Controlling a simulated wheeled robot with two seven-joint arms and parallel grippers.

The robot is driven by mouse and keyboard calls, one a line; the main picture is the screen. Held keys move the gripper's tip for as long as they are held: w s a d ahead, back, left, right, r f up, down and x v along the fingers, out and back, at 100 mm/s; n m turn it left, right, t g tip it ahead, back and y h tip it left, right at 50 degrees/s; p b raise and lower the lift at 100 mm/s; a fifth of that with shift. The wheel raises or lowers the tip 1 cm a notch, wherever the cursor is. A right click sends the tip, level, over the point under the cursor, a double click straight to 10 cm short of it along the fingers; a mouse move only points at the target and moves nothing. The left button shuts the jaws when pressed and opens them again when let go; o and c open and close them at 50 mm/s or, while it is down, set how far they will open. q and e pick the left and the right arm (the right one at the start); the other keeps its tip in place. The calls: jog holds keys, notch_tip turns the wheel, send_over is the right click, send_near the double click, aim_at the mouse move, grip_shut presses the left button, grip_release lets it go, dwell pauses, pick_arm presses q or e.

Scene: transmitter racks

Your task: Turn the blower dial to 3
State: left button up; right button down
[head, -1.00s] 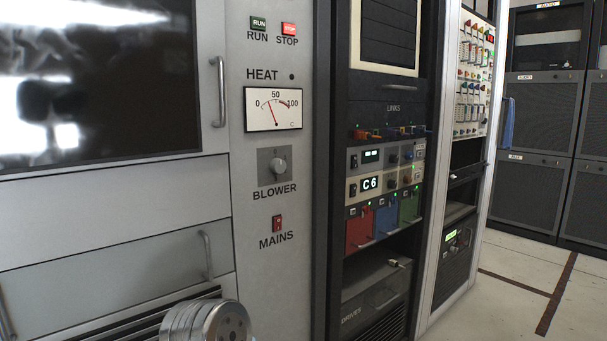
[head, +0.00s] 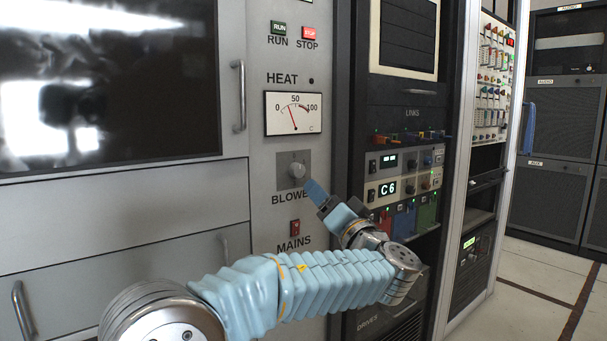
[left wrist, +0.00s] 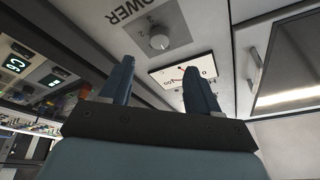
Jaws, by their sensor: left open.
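The blower dial (head: 297,170) is a round grey knob on a square grey plate, above the partly covered BLOWER label. It also shows in the left wrist view (left wrist: 159,40), beyond and between my fingertips. My left gripper (head: 314,190) is just below and right of the dial in the head view, apart from it as far as I can tell. In the left wrist view its two blue fingers (left wrist: 158,72) stand wide apart with nothing between them. The number the dial points to is too small to read. My right gripper is not in view.
The HEAT meter (head: 293,113) sits above the dial, and the red MAINS switch (head: 295,227) below it. RUN (head: 278,28) and STOP (head: 309,33) buttons are at the top. A cabinet handle (head: 239,97) sticks out at left. An equipment rack (head: 408,115) stands at right.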

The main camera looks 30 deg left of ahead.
aim_at(300, 173)
pick_arm(q)
jog(key=p+x, duration=0.2)
jog(key=x, duration=0.6)
jog(key=shift+w+a+r, duration=0.1)
jog(key=shift+w+a, duration=0.45)
jog(key=shift+a, duration=0.1)
jog(key=c, duration=1)
jog(key=shift+c, duration=0.2)
